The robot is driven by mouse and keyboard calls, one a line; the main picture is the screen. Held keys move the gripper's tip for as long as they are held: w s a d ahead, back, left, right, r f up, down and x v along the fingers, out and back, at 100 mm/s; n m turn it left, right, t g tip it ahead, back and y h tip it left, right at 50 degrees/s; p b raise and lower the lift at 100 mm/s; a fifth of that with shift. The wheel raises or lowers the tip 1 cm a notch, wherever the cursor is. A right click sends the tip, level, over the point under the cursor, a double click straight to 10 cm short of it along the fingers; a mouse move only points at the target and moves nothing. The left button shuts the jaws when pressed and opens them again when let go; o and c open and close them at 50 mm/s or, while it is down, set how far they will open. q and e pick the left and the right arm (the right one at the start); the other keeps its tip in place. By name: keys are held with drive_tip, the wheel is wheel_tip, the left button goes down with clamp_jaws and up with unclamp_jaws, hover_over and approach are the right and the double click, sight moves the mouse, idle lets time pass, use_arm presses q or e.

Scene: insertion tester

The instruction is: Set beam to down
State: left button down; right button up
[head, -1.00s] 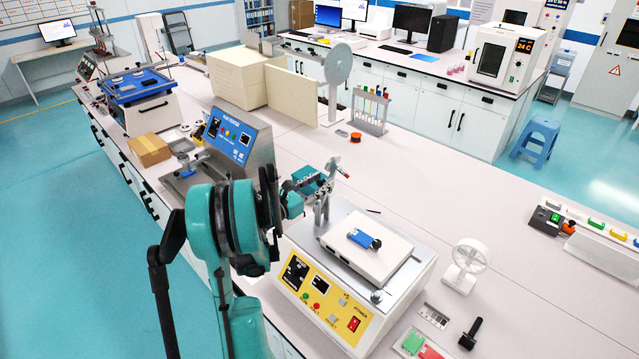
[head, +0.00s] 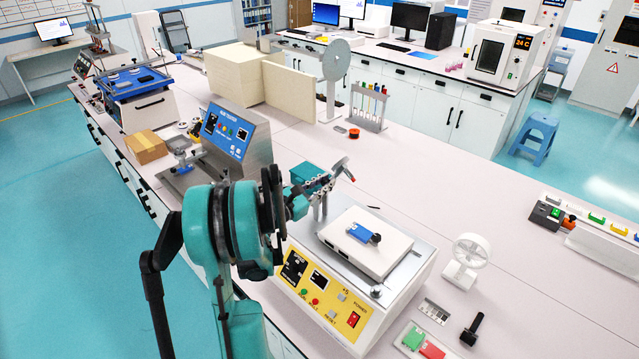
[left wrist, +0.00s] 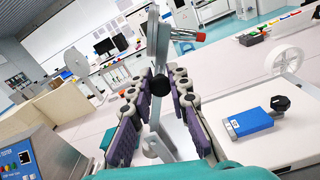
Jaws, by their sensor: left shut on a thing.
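The tester (head: 328,300) has a yellow front panel with buttons and a red power switch, and stands on the bench in front of me. Its grey metal beam (left wrist: 153,45) has a red-tipped cylinder at its upper end; in the head view the upper end (head: 341,163) leans up and to the right. My left gripper (head: 322,186) is at the beam at the tester's back left. In the left wrist view its purple-padded fingers (left wrist: 155,95) are on either side of the beam and its black knob (left wrist: 160,85), shut on it. My right gripper is not in view.
A white plate with a blue block (head: 362,233) sits on the tester, right of the beam. A small white fan (head: 466,260) and a black-handled tool (head: 475,330) stand to the right. A blue-panelled machine (head: 228,135) is to the left.

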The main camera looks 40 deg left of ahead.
use_arm(q)
drive_tip(key=shift+d+f+m+b, duration=1.15)
drive_tip(key=shift+f+m+b, duration=0.8)
drive_tip(key=shift+b, duration=0.25)
drive_tip(key=shift+d+f+m+b, duration=1.15)
drive_tip(key=shift+f+m+b, duration=0.85)
drive_tip(key=shift+b, duration=0.2)
drive_tip(key=shift+d+f+m+b, duration=1.15)
drive_tip(key=shift+f+m+b, duration=0.8)
drive_tip(key=shift+b, duration=0.25)
drive_tip(key=c, duration=1.4)
unclamp_jaws()
drive_tip(key=s, duration=1.2)
